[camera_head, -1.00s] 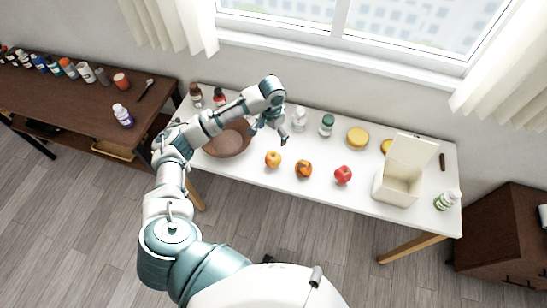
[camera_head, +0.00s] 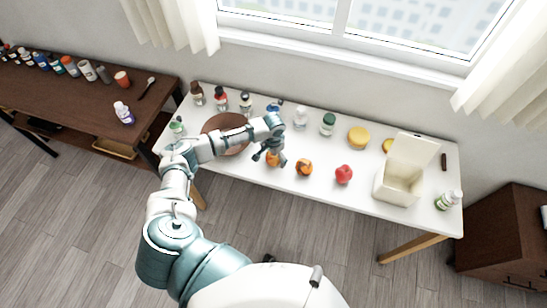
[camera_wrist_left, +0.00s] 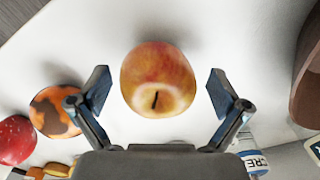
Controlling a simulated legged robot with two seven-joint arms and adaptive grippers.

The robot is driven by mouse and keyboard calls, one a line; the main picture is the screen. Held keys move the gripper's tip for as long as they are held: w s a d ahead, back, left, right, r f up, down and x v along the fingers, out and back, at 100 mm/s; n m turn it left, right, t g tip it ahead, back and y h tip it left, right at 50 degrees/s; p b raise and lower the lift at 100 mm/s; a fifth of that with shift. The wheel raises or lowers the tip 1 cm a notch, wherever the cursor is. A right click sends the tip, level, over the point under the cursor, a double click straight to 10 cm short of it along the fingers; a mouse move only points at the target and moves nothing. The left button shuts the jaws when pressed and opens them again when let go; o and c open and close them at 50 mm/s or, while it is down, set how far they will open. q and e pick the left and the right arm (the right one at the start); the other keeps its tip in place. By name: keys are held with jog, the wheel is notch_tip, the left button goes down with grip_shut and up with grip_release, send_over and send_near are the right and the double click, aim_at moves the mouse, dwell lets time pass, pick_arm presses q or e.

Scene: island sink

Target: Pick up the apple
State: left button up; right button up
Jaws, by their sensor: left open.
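The yellow-red apple (camera_wrist_left: 158,75) sits on the white table, its dark stem facing the camera in the left wrist view. In the head view the apple (camera_head: 272,161) is partly hidden by my left gripper. My left gripper (camera_head: 270,156) is over the apple with its fingers spread. In the left wrist view the open fingers (camera_wrist_left: 158,85) stand on either side of the apple, with a gap on both sides. My right gripper is not in view.
An orange, dark-patched fruit (camera_head: 304,168) and a red fruit (camera_head: 343,174) lie to the right. A brown bowl (camera_head: 218,124) is behind my arm. Several bottles line the back edge. An open cream box (camera_head: 398,186) stands at the right.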

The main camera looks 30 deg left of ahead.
pick_arm(q)
jog(key=c, duration=1.3)
jog(key=shift+r, duration=0.1)
